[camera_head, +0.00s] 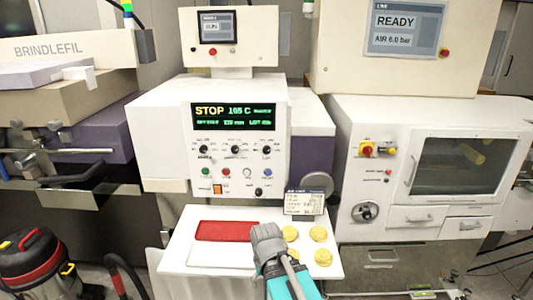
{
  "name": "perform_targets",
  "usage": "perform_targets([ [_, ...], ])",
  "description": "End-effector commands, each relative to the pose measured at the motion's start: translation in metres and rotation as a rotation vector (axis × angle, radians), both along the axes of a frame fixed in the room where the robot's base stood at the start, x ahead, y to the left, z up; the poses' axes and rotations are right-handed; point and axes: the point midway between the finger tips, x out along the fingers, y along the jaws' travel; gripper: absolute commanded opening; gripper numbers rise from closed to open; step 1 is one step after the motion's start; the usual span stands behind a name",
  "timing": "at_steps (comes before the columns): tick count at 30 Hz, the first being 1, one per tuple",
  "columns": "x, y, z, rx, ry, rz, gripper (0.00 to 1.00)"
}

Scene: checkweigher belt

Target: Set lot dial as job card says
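The white machine's front panel has a row of three small black dials: a left dial (204,149), a middle dial (235,149) and a right dial (267,150). Their labels are too small to read surely, so I cannot tell which is the lot dial. Above them a display (234,116) reads STOP and about 165 C, with a blurred second line. The job card (304,203) stands at the back right of the white shelf; its text is unreadable. My gripper (266,236) is above the shelf's front middle, below and apart from the dials. Its fingers cannot be made out.
Buttons and a small black knob sit below the dials. The white shelf (190,262) holds a red tray (227,231) and several yellow round pieces (323,257). A grey disc (317,184) stands behind the card. Space before the panel is clear.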

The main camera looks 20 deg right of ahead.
Motion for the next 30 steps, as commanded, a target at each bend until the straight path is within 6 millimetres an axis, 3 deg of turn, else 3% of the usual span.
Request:
perform_targets([
  [8,0.024,0.014,0.004,0.086,-0.093,-0.079,0.82],
  [14,0.071,0.04,0.02,0.275,-0.261,-0.26,0.82],
  [22,0.144,0.068,0.068,0.643,-0.479,-0.622,0.82],
  [30,0.205,0.064,0.13,1.053,-0.609,-1.035,0.82],
])
